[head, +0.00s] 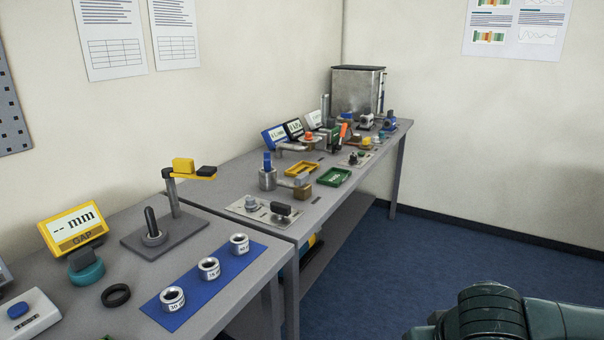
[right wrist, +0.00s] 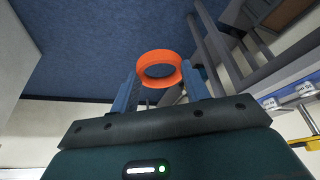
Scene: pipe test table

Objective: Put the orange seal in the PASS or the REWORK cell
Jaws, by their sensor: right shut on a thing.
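The orange seal (right wrist: 160,82) is a ring, held between the fingertips of my right gripper (right wrist: 162,72) in the right wrist view. The gripper is shut on it, with open space and blue floor behind. In the head view only a dark part of my right arm shows at the lower right; the gripper and seal are out of that picture. On the far table lie a green tray (head: 334,177) and a yellow tray (head: 300,169); their labels are too small to read surely. My left gripper is in neither view.
A near table carries a yellow gap gauge (head: 74,232), a black ring (head: 116,295), a post stand (head: 165,232) and a blue mat (head: 180,311) with 3 metal rings. A valve plate (head: 265,211) lies before the trays. Blue floor (head: 430,240) is clear on the right.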

